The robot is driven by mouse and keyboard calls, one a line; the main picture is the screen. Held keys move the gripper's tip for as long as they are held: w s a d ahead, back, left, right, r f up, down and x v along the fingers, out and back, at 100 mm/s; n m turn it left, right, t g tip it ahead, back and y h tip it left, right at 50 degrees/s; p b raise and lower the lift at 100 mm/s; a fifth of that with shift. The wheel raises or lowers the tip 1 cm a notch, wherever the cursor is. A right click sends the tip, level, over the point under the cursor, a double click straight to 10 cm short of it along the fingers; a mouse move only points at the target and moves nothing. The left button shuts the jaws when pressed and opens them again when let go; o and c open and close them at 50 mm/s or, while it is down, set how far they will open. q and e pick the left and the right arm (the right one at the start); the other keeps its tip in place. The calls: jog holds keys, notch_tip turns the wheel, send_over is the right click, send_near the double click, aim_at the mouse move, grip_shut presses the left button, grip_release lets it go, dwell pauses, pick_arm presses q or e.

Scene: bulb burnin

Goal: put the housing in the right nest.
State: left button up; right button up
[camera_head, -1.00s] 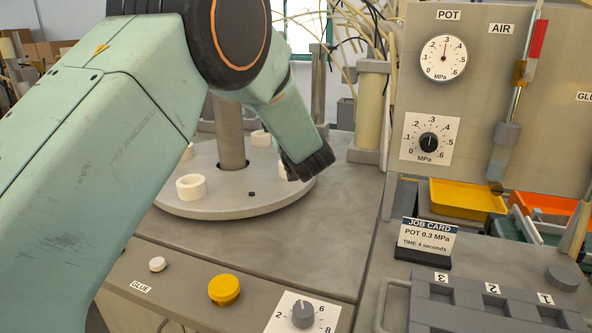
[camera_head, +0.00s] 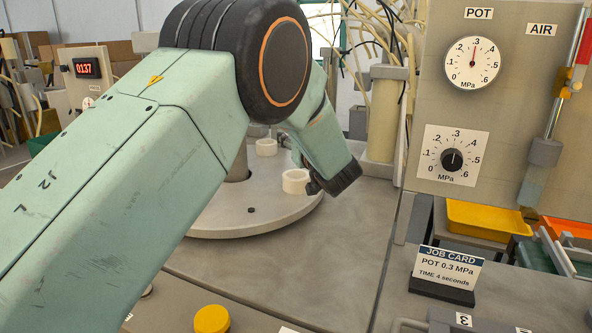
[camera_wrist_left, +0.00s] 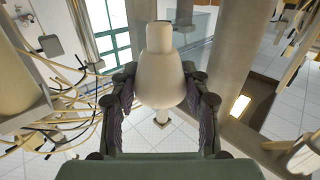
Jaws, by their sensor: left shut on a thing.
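My left gripper (camera_wrist_left: 160,106) is shut on the housing (camera_wrist_left: 159,82), a cream, bulb-shaped body with a narrower top. In the left wrist view the housing stands between the two dark fingers. In the head view my left arm's end (camera_head: 330,178) is over the right side of the round grey table, and the held housing is hidden behind it. A white ring-shaped nest (camera_head: 296,181) is close beside the arm's end, on its left in the picture. Another white ring (camera_head: 266,147) stands farther back. I cannot tell which is the right nest. My right gripper is not in view.
The round grey table (camera_head: 235,219) has a central post, mostly behind my arm. A panel with POT dials (camera_head: 473,63) stands at right. The job card (camera_head: 447,270) reads POT 0.3 MPa. A yellow tray (camera_head: 484,220) is behind it.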

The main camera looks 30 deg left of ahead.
pick_arm(q)
jog(key=shift+s+d+f+b, duration=0.1)
jog(key=shift+d+f+b, duration=0.1)
jog(key=shift+f, duration=0.4)
jog(key=shift+s+d+f+b, duration=0.1)
jog(key=shift+d+f, duration=0.1)
jog(key=shift+f, duration=0.4)
jog(key=f, duration=0.3)
jog(key=shift+w+a+f+b, duration=0.2)
jog(key=shift+a+f+b, duration=0.1)
jog(key=shift+b, duration=0.1)
jog(key=shift+f, duration=0.25)
jog(key=shift+d+r, duration=0.1)
jog(key=shift+d, duration=0.1)
jog(key=shift+a+f, duration=0.15)
jog(key=shift+f, duration=0.3)
jog(key=shift+f, duration=0.15)
jog(key=o, duration=0.8)
jog(key=shift+o, duration=0.8)
